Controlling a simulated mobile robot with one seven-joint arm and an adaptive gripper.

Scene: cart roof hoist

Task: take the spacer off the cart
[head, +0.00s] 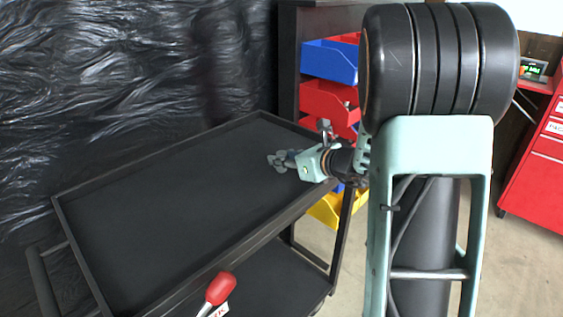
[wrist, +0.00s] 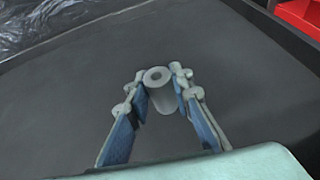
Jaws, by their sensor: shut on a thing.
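The spacer (wrist: 161,89) is a small grey cylinder with a hole in its end. In the wrist view it sits between the two blue-padded fingers of my gripper (wrist: 161,98), which is shut on it. In the head view my gripper (head: 278,161) is over the right part of the black cart (head: 150,205). The spacer cannot be made out there. I cannot tell whether the spacer touches the cart top or is held just above it.
The cart has a raised rim and its top is otherwise bare. A red-handled tool (head: 220,289) shows at the near edge. Blue, red and yellow bins (head: 328,62) stand behind on the right. Black plastic sheeting (head: 110,90) hangs at the back, and a red cabinet (head: 535,160) stands far right.

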